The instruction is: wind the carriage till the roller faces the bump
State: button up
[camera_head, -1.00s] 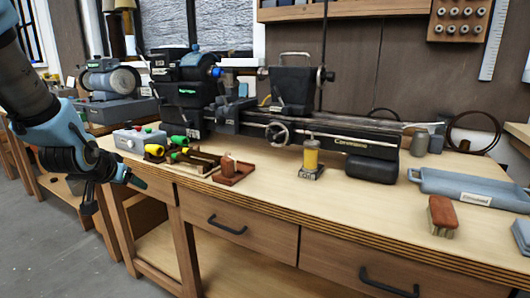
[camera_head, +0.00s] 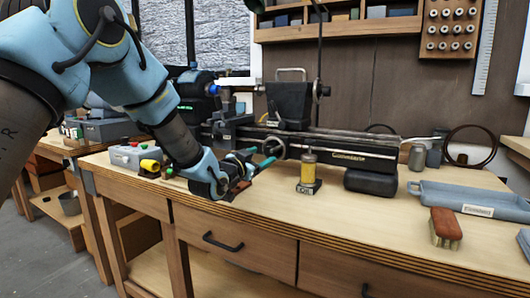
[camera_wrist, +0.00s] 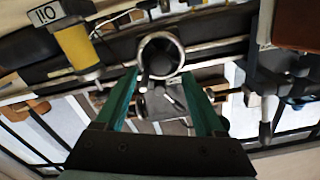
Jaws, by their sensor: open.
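The carriage (camera_head: 289,104), a dark block with a metal handle on top, sits on the black lathe's bed. Its round handwheel (camera_head: 275,146) is at the front, low on the carriage. My gripper (camera_head: 259,157) is open, its teal fingers reaching toward the handwheel from the lower left. In the wrist view the handwheel's ring (camera_wrist: 161,36) lies just beyond and between the two open fingertips (camera_wrist: 160,74). I cannot tell whether they touch it. I cannot make out the roller or the bump in either view.
A grey control box (camera_head: 127,155) is left of my arm. A brush (camera_head: 445,226) and a blue-grey tray (camera_head: 470,200) lie at the right. The bench front is clear.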

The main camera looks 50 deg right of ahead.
aim_at(268, 152)
jog(key=shift+x, duration=1.6)
jog(key=shift+w, duration=0.1)
grip_shut()
